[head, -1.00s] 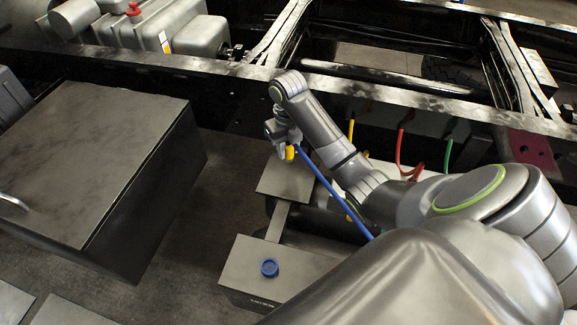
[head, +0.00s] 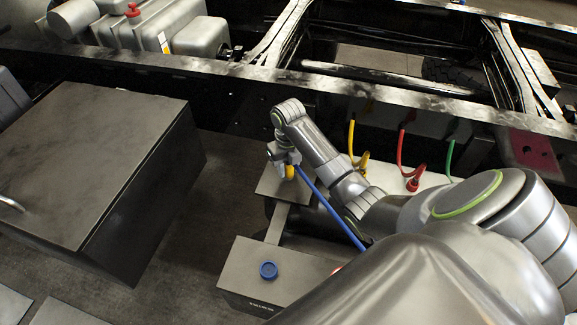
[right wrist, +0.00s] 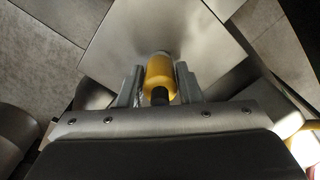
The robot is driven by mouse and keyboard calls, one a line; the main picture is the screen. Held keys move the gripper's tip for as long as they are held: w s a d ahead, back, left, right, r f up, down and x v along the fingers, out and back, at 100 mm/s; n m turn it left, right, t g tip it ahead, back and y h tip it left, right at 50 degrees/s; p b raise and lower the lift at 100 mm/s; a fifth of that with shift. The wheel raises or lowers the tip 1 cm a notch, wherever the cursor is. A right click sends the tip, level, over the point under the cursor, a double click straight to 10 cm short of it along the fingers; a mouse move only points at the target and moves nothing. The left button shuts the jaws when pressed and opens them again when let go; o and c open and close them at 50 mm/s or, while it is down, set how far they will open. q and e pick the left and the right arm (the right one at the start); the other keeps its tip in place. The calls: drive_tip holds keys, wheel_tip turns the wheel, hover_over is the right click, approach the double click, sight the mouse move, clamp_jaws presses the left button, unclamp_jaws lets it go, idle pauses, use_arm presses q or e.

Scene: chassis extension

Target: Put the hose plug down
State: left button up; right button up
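The hose plug is a yellow cylinder (head: 289,172) at the end of a blue hose (head: 328,210). My right gripper (head: 284,157) points down and is shut on the plug, over a grey metal plate (head: 268,187). In the right wrist view the plug (right wrist: 159,78) sits between the two fingers (right wrist: 159,86), its pale tip toward the plate (right wrist: 165,30). I cannot tell whether the tip touches the plate. My left gripper is not in view.
A grey box with a blue cap (head: 268,270) stands nearer. A large dark chest (head: 95,150) stands at left. Yellow (head: 352,140), red (head: 400,150) and green (head: 449,157) hoses hang at the black frame rail (head: 230,70). Floor between chest and plate is clear.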

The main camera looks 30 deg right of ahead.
sight(288, 163)
drive_tip(key=o, duration=0.3)
drive_tip(key=shift+o, duration=0.2)
drive_tip(key=shift+r, duration=0.25)
drive_tip(key=shift+r+p, duration=0.3)
drive_tip(key=shift+p, duration=0.1)
wheel_tip(288, 163, up, 6)
drive_tip(key=shift+r, duration=0.1)
wheel_tip(288, 163, up, 4)
drive_tip(key=p, duration=0.3)
drive_tip(key=shift+f, duration=0.2)
drive_tip(key=shift+r+p, duration=0.85)
drive_tip(key=shift+p, duration=0.25)
